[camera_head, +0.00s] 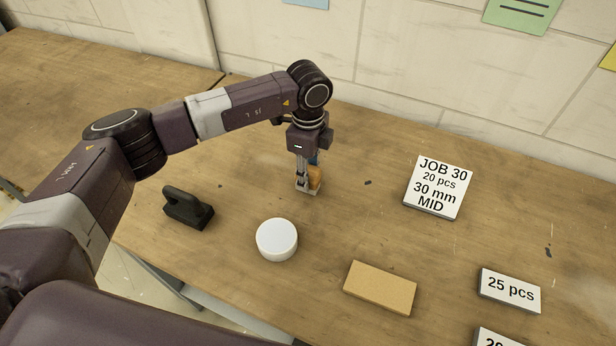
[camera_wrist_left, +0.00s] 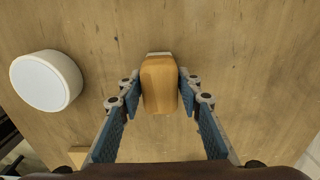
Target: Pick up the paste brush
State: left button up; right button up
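The paste brush (camera_head: 315,178) has a tan wooden handle and a pale foot, and stands upright on the wooden table near the middle of the head view. In the left wrist view the brush (camera_wrist_left: 160,85) sits between the two blue-padded fingers. My left gripper (camera_head: 307,172) points down over it, and its fingertips (camera_wrist_left: 160,92) press close against both sides of the handle, with no clear gap. The fingers hide part of the brush in the head view. My right gripper is in neither view.
A round white pot (camera_head: 277,240) stands in front of the brush, and a black block with a handle (camera_head: 187,208) to the left. A tan block (camera_head: 380,288), a JOB 30 sign (camera_head: 438,187) and a 25 pcs sign (camera_head: 509,290) lie to the right. A wall closes the back.

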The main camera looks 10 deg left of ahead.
pick_arm(q)
jog(key=c, duration=0.8)
jog(key=shift+o, duration=0.2)
jog(key=shift+r, duration=0.15)
notch_tip(320, 180, up, 20)
jog(key=b, duration=0.4)
jog(key=o, duration=0.6)
jog(key=c, duration=0.4)
